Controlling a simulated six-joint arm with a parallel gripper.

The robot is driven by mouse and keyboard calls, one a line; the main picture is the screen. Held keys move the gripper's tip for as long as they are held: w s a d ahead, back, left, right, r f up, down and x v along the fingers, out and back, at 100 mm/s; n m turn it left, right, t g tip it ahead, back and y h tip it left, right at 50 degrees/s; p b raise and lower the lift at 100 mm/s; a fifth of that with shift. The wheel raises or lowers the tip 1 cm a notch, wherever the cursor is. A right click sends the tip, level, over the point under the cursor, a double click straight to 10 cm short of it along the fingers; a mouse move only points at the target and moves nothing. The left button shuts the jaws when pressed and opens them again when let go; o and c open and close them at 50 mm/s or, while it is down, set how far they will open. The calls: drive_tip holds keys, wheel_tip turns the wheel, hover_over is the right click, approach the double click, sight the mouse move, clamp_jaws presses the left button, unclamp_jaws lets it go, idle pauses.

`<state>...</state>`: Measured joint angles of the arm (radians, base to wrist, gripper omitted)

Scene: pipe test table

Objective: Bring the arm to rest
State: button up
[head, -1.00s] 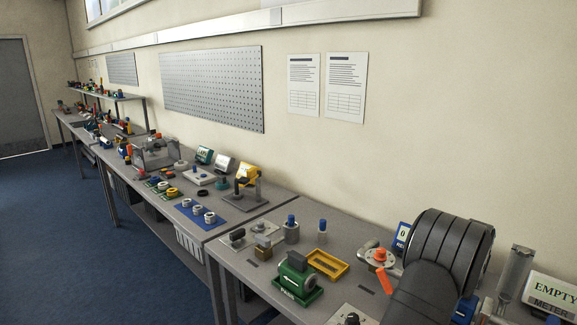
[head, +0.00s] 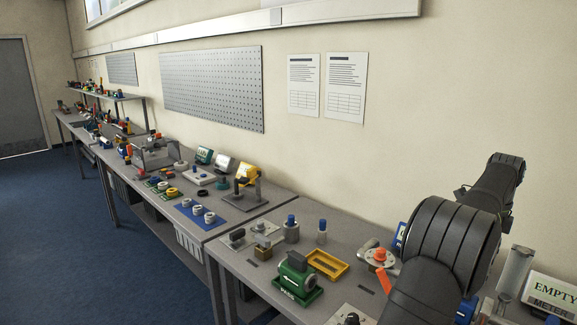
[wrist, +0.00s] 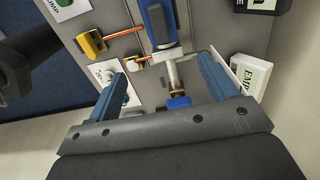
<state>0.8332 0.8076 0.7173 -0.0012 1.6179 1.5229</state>
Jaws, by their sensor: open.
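My gripper (wrist: 162,67) shows in the wrist view with its two blue fingers wide apart and nothing held between them. Beyond the fingers is a blue-bodied fitting with a pale metal pipe (wrist: 171,72) on the grey table. The pipe shows between the fingers but is not gripped; the distance to it is hard to judge. In the head view my dark arm rises at the right, with a wrist part raised near the wall. The fingers cannot be made out there.
A white EMPTY meter box (head: 553,290) and a clear cylinder (head: 514,272) stand close to my arm at the right. The air above the tables at left is free.

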drive_tip(key=s+d+f, duration=0.1)
drive_tip(key=s+d, duration=0.2)
drive_tip(key=s, duration=1)
drive_tip(key=s+d+f, duration=0.2)
drive_tip(key=s+d, duration=0.2)
drive_tip(key=s, duration=1)
drive_tip(key=s+d+f, duration=0.2)
drive_tip(key=s+d, duration=0.2)
drive_tip(key=s, duration=0.9)
drive_tip(key=shift+s+f, duration=0.15)
drive_tip(key=shift+s, duration=0.05)
drive_tip(key=shift+d, duration=0.1)
